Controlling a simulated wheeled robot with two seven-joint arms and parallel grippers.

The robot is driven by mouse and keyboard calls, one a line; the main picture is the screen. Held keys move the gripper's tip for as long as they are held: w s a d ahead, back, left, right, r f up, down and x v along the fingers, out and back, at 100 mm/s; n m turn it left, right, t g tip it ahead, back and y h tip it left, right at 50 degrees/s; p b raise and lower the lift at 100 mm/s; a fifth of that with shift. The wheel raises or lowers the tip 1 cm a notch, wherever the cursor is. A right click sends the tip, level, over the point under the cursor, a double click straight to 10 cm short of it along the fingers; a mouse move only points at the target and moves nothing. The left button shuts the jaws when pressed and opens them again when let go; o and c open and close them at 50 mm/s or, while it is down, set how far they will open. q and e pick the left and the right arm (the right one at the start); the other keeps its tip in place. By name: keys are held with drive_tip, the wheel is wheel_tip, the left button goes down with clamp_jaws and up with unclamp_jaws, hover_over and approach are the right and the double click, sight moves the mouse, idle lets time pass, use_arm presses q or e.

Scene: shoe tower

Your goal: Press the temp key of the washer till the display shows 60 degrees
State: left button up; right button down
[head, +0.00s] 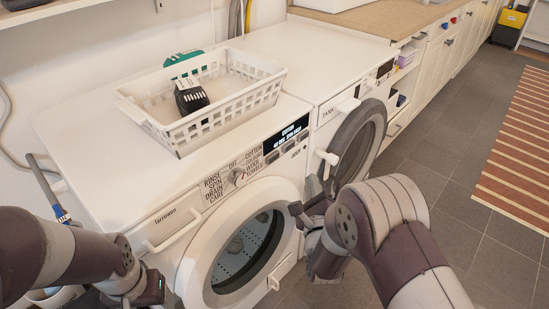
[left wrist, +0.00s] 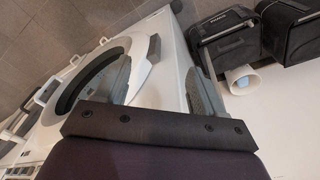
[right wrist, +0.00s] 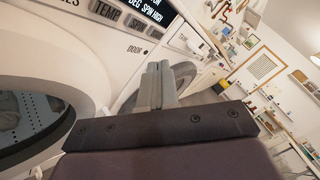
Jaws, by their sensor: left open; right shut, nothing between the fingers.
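The front-left washer (head: 165,222) has a dark display (head: 286,137) with white text, too small to read surely in the head view. The TEMP key (right wrist: 106,10) is a grey key below the display, left of the SPIN key (right wrist: 136,25). My right gripper (right wrist: 154,68) is shut and empty, apart from the keys; in the head view it is in front of the washer door, below the panel. My left gripper (left wrist: 160,80) is open and empty, low by the washer's left side.
A white basket (head: 215,105) with a dark item stands on the washer. The washer's round door (head: 240,245) bulges below the panel. Dark bins (left wrist: 228,45) show in the left wrist view.

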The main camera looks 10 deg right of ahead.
sight(273, 157)
drive_tip(key=w+a+b, duration=0.2)
drive_tip(key=w+a, duration=0.3)
drive_tip(key=w, duration=0.2)
drive_tip(key=shift+a, duration=0.2)
idle(2.0)
drive_tip(key=shift+w+a+b, duration=0.25)
drive_tip(key=shift+b, duration=0.1)
